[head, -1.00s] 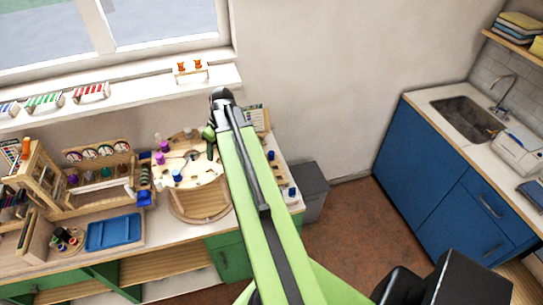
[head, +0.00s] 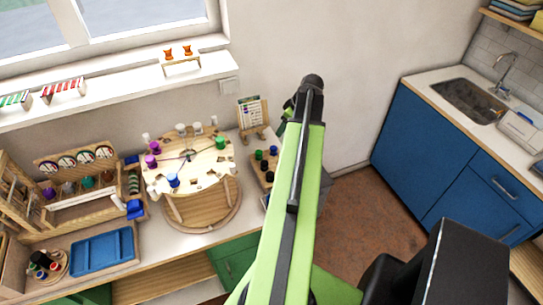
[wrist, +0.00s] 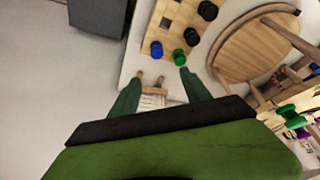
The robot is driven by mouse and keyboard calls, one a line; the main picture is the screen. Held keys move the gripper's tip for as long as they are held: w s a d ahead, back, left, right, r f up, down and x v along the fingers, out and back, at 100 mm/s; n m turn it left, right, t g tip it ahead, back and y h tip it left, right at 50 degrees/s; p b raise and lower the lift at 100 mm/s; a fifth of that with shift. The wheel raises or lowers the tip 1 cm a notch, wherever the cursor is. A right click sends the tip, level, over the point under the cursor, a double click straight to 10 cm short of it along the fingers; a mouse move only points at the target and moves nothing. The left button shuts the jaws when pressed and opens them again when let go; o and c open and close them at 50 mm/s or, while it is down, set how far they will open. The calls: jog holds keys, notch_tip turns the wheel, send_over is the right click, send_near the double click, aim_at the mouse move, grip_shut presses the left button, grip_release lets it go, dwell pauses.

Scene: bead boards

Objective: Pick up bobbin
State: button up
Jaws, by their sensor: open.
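Several bobbins are in view, and I cannot tell which one the task means. In the wrist view this board (wrist: 172,17) holds a green bobbin (wrist: 179,57), a blue bobbin (wrist: 156,48) and black bobbins (wrist: 190,36). Purple bobbins (head: 152,161) and a blue-purple one (head: 173,180) stand on the round stand. My gripper (wrist: 158,90) is open and empty, its fingers pointing toward the board, apart from the bobbins.
The round wooden stand (head: 205,212) fills the middle of the counter. A small easel with a chart (head: 251,113) stands behind the board, near my gripper. A blue tray (head: 102,250) and wooden racks (head: 84,200) are at left. A grey box (wrist: 98,14) stands beyond the counter's edge.

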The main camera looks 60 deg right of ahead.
jog(key=b, duration=1.1)
send_near(273, 147)
jog(key=x, duration=0.5)
jog(key=shift+s+f, duration=0.1)
jog(key=shift+s, duration=0.15)
jog(key=shift+w+a, duration=0.1)
jog(key=b+x, duration=0.4)
jog(key=x, duration=0.1)
jog(key=shift+f+b, duration=0.15)
jog(key=shift+b, duration=0.25)
jog(key=shift+r, duration=0.2)
grip_shut()
